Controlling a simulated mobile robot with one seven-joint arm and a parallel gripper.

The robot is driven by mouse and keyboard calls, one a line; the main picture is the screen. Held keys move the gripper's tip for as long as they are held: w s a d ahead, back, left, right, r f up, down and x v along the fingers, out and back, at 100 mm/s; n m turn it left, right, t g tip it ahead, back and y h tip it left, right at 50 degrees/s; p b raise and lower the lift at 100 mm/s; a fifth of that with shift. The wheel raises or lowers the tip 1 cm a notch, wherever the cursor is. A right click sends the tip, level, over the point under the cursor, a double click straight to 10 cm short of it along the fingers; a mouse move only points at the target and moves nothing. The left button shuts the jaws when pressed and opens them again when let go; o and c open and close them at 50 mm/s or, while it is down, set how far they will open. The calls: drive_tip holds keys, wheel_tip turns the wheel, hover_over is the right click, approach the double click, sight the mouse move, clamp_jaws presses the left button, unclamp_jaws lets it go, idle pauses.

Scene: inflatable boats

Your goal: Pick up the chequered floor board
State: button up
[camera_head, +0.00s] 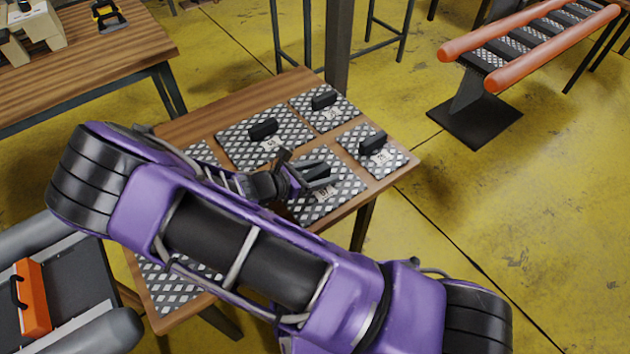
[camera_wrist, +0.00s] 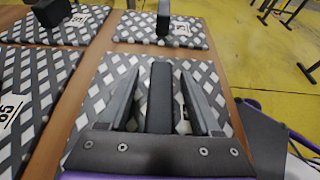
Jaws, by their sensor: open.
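Several chequered grey-and-white floor boards with black block handles and white labels lie flat on a wooden table. My gripper (camera_head: 328,176) is open over the near-right board (camera_head: 312,208). In the wrist view my gripper (camera_wrist: 158,72) has one finger on each side of that board's black handle (camera_wrist: 160,100), and the board (camera_wrist: 112,72) lies below. Whether the fingers touch the handle cannot be told. Other boards lie at the left rear (camera_head: 235,150), far corner (camera_head: 340,115) and right (camera_head: 385,163). My arm hides part of the table and its near boards.
The wooden table (camera_head: 185,128) has narrow bare strips between the boards. A boat with orange tubes (camera_head: 555,50) stands on a pedestal at the upper right. A grey-tubed boat (camera_head: 90,335) with an orange box (camera_head: 33,298) is at the lower left. Another wooden table (camera_head: 100,65) is at the upper left.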

clamp_jaws()
idle(0.3)
idle(1.1)
